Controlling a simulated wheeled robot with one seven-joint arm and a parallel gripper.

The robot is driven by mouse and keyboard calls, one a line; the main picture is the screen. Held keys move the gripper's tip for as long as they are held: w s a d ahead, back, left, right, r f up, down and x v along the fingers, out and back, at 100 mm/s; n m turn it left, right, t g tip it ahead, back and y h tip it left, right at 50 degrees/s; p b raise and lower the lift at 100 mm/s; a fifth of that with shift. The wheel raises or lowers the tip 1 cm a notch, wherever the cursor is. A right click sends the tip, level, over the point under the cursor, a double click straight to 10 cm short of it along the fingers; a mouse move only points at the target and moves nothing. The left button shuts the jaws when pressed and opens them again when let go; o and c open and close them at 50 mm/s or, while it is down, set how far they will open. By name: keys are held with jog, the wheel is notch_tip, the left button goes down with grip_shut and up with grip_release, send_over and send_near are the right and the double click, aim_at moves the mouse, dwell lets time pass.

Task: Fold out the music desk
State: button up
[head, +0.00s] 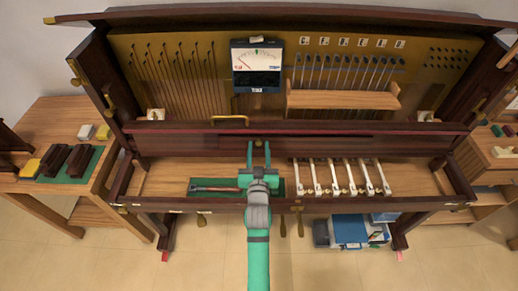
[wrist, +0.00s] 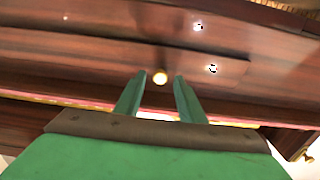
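What looks like the music desk (head: 330,143) is a dark reddish wood panel lying along the middle of the opened piano, below a red-edged rail. A small round brass knob (head: 259,142) sits on it; the wrist view also shows the knob (wrist: 160,77) on glossy dark wood. My green gripper (head: 259,150) is in front of the panel, its two fingers pointing at it. In the wrist view the fingertips (wrist: 160,82) are apart, with the knob seen between them. I cannot tell whether they reach around the knob or stop short of it.
Below lie a green mat (head: 215,187) with a tool and a row of white keys (head: 340,177). A meter (head: 257,66) and a wooden rack (head: 343,99) stand behind. A brass handle (head: 230,120) sits left on the rail. Side tables flank the piano.

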jog(key=shift+w, duration=0.1)
jog(key=shift+c, duration=0.6)
grip_shut()
jog(key=shift+s+d+f+t, duration=0.1)
jog(key=shift+s+f+t, duration=0.15)
jog(key=shift+t, duration=0.25)
jog(key=shift+s+d+f+t, duration=0.1)
jog(key=shift+f+t, duration=0.2)
jog(key=shift+t, duration=0.2)
jog(key=shift+s+f+t, duration=0.2)
jog(key=shift+f+t, duration=0.05)
jog(key=shift+t, duration=0.15)
jog(key=shift+s+a, duration=0.1)
jog(key=shift+a, duration=0.05)
jog(key=shift+o, duration=0.6)
grip_release()
jog(key=shift+s, duration=0.1)
jog(key=v, duration=1)
jog(key=shift+s+f, duration=0.25)
jog(key=shift+c, duration=0.2)
